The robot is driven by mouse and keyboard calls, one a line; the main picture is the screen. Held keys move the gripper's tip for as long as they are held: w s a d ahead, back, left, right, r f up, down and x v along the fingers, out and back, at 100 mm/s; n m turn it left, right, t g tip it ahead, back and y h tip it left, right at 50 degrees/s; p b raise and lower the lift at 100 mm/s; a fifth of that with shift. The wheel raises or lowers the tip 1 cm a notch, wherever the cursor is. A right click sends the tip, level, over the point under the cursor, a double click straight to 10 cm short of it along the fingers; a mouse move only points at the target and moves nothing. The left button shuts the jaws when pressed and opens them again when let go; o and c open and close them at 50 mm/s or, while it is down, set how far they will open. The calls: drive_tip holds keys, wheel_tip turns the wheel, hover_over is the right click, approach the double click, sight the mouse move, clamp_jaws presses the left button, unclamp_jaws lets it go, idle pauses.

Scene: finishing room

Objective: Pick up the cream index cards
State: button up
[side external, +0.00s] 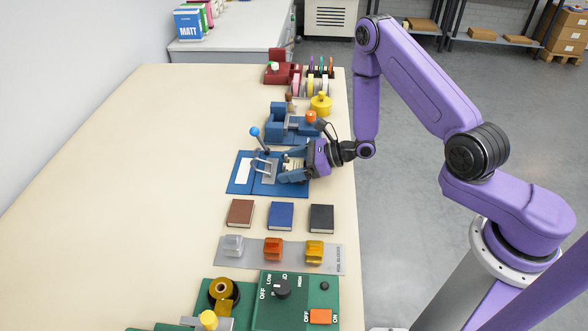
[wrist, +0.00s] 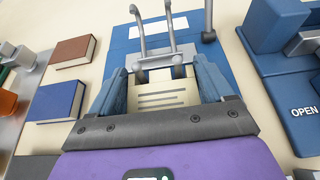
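The cream index cards (wrist: 162,93) lie between my gripper's two blue fingers in the wrist view, with dark printed lines on top. They also show as a pale stack (side external: 291,163) between the fingers in the side view. My gripper (wrist: 163,82) has its fingers spread, one on each side of the cards. The cards nearly fill the gap; whether both fingers press on them I cannot tell. The near end of the cards is hidden by my gripper. Their far end meets the grey metal clamp (wrist: 165,60) on the blue board (side external: 239,179).
A blue-knobbed lever (side external: 256,135) rises beside the clamp. A blue machine (side external: 281,125) stands behind. Brown (side external: 240,213), blue (side external: 281,216) and black (side external: 321,218) books lie in front, then a grey strip with coloured blocks and a green control box (side external: 295,301). The table's left is clear.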

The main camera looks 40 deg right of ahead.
drive_tip(key=shift+r, duration=0.1)
drive_tip(key=shift+r, duration=4.8)
drive_tip(key=s+d+r+n+g+y, duration=0.1)
drive_tip(key=s+d+r+n+g, duration=0.15)
drive_tip(key=s+d, duration=0.7)
drive_tip(key=s+a+m+t+h, duration=0.1)
drive_tip(key=s+m+t, duration=0.15)
drive_tip(key=s, duration=1.05)
hover_over(332, 179)
drive_tip(key=shift+s+f, duration=0.1)
drive_tip(key=shift+f, duration=4.55)
drive_tip(key=shift+w+f, duration=0.2)
drive_tip(key=shift+f, duration=1.5)
drive_tip(key=shift+f, duration=0.1)
